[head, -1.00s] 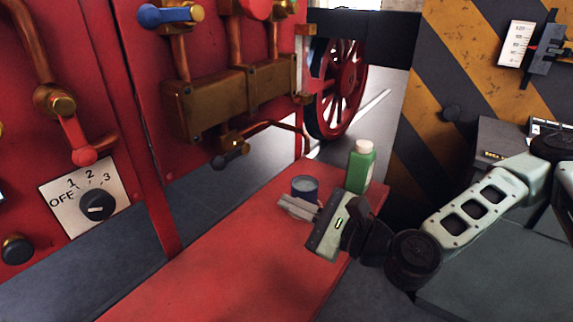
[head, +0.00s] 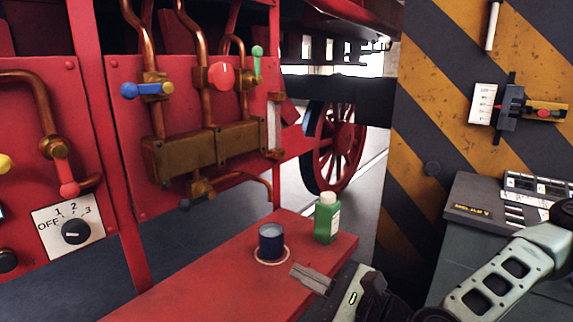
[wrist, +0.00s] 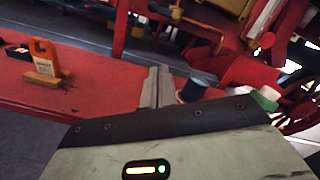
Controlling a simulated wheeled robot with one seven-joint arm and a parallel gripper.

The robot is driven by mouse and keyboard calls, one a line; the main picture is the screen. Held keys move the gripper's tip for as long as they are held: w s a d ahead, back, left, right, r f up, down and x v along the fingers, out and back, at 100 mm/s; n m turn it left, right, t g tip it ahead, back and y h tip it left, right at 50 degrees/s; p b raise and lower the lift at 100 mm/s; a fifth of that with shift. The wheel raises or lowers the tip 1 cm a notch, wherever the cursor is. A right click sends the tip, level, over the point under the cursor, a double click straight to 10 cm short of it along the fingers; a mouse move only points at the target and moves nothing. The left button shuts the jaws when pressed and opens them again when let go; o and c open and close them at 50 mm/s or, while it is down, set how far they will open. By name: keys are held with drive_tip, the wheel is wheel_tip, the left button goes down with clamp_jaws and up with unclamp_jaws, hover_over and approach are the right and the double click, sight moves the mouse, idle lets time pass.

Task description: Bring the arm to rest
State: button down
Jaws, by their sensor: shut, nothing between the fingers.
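My gripper (head: 312,277) is over the right part of the red bench (head: 190,285) in the head view, its two grey fingers together and empty. In the wrist view the closed fingers (wrist: 156,88) point away over the same bench. My pale arm comes in from the lower right. A dark blue cup (head: 271,242) stands upright on the bench just beyond the fingertips, inside a pale ring mark. It also shows in the wrist view (wrist: 196,88), beside the fingers.
A green bottle (head: 326,218) with a white cap stands behind the cup. Red panels with valves and a dial (head: 76,231) rise at left. A striped wall (head: 440,110) and grey console (head: 480,215) stand at right.

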drive_tip(key=s+f+n+g+h, duration=0.7)
drive_tip(key=s+f+n+g, duration=0.5)
drive_tip(key=n, duration=0.5)
drive_tip(key=s+d+r+n+h, duration=0.3)
drive_tip(key=d+r+n, duration=0.1)
drive_tip(key=r, duration=0.3)
drive_tip(key=s+d+r+n+t+h, duration=0.1)
drive_tip(key=s+d+r+n+h, duration=0.3)
drive_tip(key=d+r, duration=0.3)
drive_tip(key=shift+s+d+r+n+p, duration=0.25)
drive_tip(key=shift+n+p, duration=0.2)
drive_tip(key=shift+n, duration=0.35)
